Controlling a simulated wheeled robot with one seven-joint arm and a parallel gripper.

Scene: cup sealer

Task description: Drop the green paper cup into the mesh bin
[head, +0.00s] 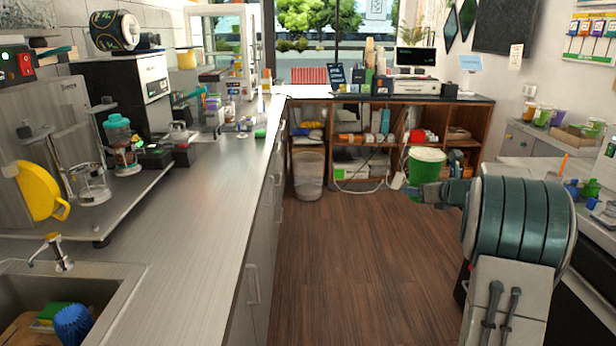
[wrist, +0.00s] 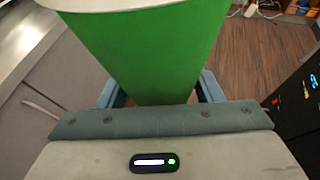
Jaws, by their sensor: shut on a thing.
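The green paper cup (head: 426,167) with a pale top is held upright in the air above the floor, right of centre in the head view. In the wrist view the cup (wrist: 150,50) fills the upper middle, between the two blue-grey fingers. My gripper (wrist: 160,92) is shut on it; in the head view my gripper (head: 428,192) shows at the cup's lower part. The mesh bin (head: 308,175) stands on the floor at the end of the left counter, in front of the wooden shelf unit. The cup is to the right of the bin and apart from it.
A long steel counter (head: 190,195) runs along the left, with a sink (head: 70,290) at its near end. The wooden shelf unit (head: 378,150) closes the far end, with loose cables before it. Another counter (head: 530,145) is on the right. The wooden floor (head: 345,260) between is clear.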

